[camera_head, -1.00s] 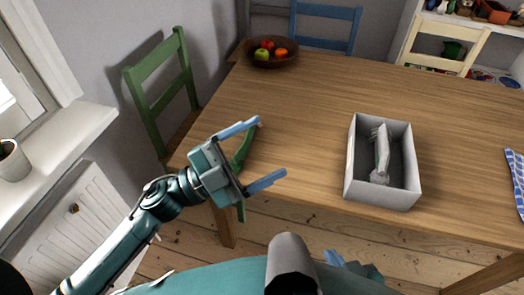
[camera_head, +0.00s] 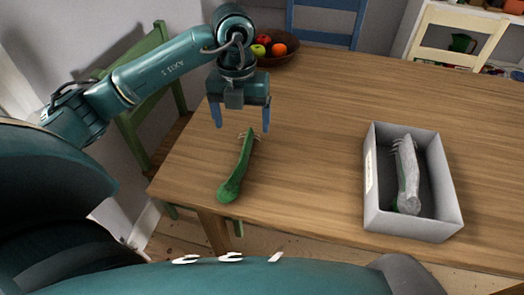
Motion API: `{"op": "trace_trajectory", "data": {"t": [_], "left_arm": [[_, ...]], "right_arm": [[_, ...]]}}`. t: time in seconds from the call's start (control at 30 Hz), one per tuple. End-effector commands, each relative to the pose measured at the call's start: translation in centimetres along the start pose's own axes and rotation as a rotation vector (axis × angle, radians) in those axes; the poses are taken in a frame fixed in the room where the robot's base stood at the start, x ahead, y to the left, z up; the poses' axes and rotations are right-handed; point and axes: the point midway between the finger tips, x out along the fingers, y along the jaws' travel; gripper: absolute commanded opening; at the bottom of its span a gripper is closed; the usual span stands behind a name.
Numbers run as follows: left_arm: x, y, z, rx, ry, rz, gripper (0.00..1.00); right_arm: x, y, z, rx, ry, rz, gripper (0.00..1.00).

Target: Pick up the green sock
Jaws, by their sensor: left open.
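The green sock (camera_head: 236,172) lies flat on the wooden table near its left front corner, stretched from a rounded lower end up to a narrow end with pale strands. My left gripper (camera_head: 242,120) points down over the table just above the sock's far, narrow end. Its two blue fingers are apart with nothing between them, and I see no contact with the sock. My right gripper does not show.
A white open box (camera_head: 415,222) with a grey sock-like item (camera_head: 407,172) stands on the table to the right. A fruit bowl (camera_head: 283,56) is at the back, behind my left gripper. A green chair (camera_head: 140,125) stands at the left edge. The table's middle is clear.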

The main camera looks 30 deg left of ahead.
Motion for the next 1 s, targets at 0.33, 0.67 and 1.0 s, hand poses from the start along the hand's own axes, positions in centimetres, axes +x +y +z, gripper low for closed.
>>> {"op": "trace_trajectory", "data": {"t": [0.33, 0.67, 1.0], "left_arm": [[5.2, 0.5, 0.1, -0.011, -0.005, 0.02, 0.82], [8.3, 0.6, 0.1, -0.009, -0.007, 0.018, 0.82], [12.7, 0.7, -0.4, -0.01, -0.007, 0.017, 0.82]], "right_arm": [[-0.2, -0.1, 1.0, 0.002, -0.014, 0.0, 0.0], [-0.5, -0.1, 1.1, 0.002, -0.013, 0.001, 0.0], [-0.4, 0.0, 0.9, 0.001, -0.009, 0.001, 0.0]]}}
